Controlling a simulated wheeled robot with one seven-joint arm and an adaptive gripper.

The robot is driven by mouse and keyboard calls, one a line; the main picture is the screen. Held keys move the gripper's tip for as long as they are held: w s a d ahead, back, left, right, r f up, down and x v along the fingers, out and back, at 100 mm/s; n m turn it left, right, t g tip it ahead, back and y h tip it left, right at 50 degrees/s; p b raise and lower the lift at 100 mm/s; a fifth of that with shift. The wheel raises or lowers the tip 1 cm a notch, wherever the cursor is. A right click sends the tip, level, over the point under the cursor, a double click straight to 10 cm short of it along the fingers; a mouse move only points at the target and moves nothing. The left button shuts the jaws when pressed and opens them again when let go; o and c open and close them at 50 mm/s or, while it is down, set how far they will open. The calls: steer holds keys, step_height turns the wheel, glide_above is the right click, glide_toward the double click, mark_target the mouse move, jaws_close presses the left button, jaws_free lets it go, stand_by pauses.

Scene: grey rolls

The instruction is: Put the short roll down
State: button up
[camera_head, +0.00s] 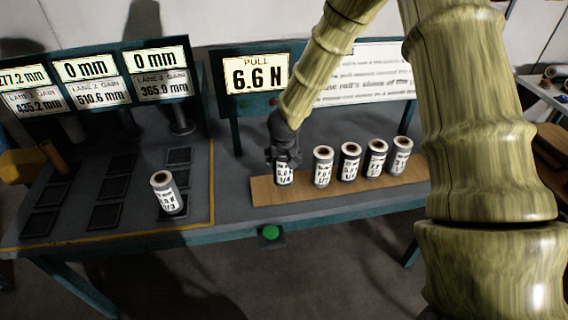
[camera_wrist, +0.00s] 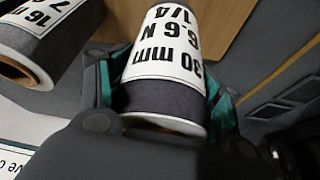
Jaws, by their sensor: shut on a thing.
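The short roll (camera_head: 284,174) is a grey roll with a white label. In the wrist view the same roll (camera_wrist: 163,60) fills the middle, and its label reads 30 mm, 6.6 N, 1/4. My gripper (camera_head: 284,155) comes down from above at the left end of the wooden board (camera_head: 262,193) and is shut on this roll. Green-lined fingers press it from both sides. The roll looks upright at the board's left end; I cannot tell whether its base touches the wood. My gripper hides its top in the head view.
Several similar rolls stand in a row to the right on the board, the nearest roll (camera_head: 323,167) close by. Another roll (camera_head: 167,193) stands on the left table among dark square pads (camera_head: 108,215). A display (camera_head: 257,73) reads PULL 6.6 N. A green button (camera_head: 270,232) is on the front edge.

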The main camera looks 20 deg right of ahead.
mark_target(284, 165)
steer(key=shift+w+d+r, duration=0.1)
steer(key=shift+w+d, duration=0.2)
steer(key=shift+w, duration=0.05)
step_height(284, 165, down, 2)
steer(key=shift+s+a+f, duration=0.1)
steer(key=shift+f, duration=0.8)
steer(key=shift+r, duration=0.1)
steer(key=o, duration=1.3)
